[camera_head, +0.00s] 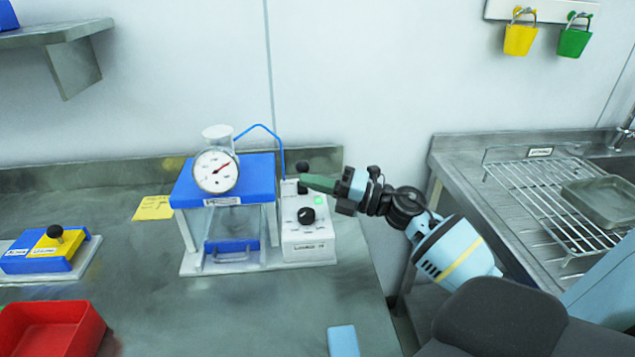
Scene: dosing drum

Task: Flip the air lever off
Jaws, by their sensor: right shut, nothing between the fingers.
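A white control box (308,238) stands on the grey bench, right of a small frame with a blue top (250,180). A lever with a black knob (302,167) shows at the top of the box. A green light (319,200) and a black dial (306,216) are on its front. My right gripper (304,181) is shut and empty, with its green fingertips at the upper part of the box, just below the black knob. I cannot tell whether the fingers touch the lever. They hide part of the box's upper face. My left gripper is not in view.
A round gauge (216,170) sits on the blue top, and a blue hose (262,126) runs to the box. A yellow note (154,208), a blue and yellow block (50,250) and a red bin (50,328) are at left. A wire rack (535,190) is at right.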

